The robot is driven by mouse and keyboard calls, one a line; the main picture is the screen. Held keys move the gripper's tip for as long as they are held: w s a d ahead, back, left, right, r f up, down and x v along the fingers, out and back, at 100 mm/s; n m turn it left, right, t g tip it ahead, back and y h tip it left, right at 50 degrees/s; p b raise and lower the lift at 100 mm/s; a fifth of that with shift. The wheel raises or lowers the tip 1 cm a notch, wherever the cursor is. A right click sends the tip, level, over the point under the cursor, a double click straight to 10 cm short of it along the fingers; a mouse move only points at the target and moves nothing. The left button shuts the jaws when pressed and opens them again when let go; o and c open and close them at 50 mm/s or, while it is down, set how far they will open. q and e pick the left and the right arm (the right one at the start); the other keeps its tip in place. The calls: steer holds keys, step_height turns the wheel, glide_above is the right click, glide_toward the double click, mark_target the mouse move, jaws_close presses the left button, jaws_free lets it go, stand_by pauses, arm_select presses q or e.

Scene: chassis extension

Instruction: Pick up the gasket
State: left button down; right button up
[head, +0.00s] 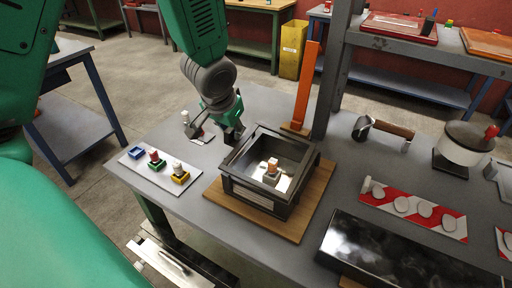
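My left gripper (212,130) hangs low over the far left part of the grey table. Its two fingers look spread apart, with nothing clearly held between them. A small flat white piece with some red (203,137) lies on the table just below and between the fingers. I cannot tell whether it is the gasket. A dark open-topped box (254,194) stands on a wooden board to the right of the gripper. Inside it is a small grey block with an orange-and-white top (271,170). No part is clearly recognisable as the gasket. My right gripper is out of view.
A white strip (131,168) with blue, green and yellow holders lies near the left edge. An orange upright (304,85) and a grey post (331,90) stand behind the box. A striped plate with white discs (413,208) and a black slab (400,262) lie right.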

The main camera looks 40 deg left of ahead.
arm_select(q)
steer(key=shift+w+d, duration=0.1)
steer(key=shift+r, duration=0.35)
step_height(320, 180, up, 9)
steer(key=shift+f+p, duration=0.1)
steer(key=shift+p, duration=0.6)
steer(key=shift+h, duration=0.6)
steer(key=shift+w+f+b, duration=0.15)
steer(key=shift+f+b, duration=0.7)
steer(key=shift+f, duration=1.2)
steer(key=shift+w+f+b, duration=0.1)
steer(key=shift+f+b, duration=0.75)
steer(key=shift+f, duration=1.7)
steer(key=shift+p, duration=0.5)
steer(key=shift+f+b, duration=0.7)
steer(key=shift+f, duration=0.5)
steer(key=c, duration=1.4)
jaws_free()
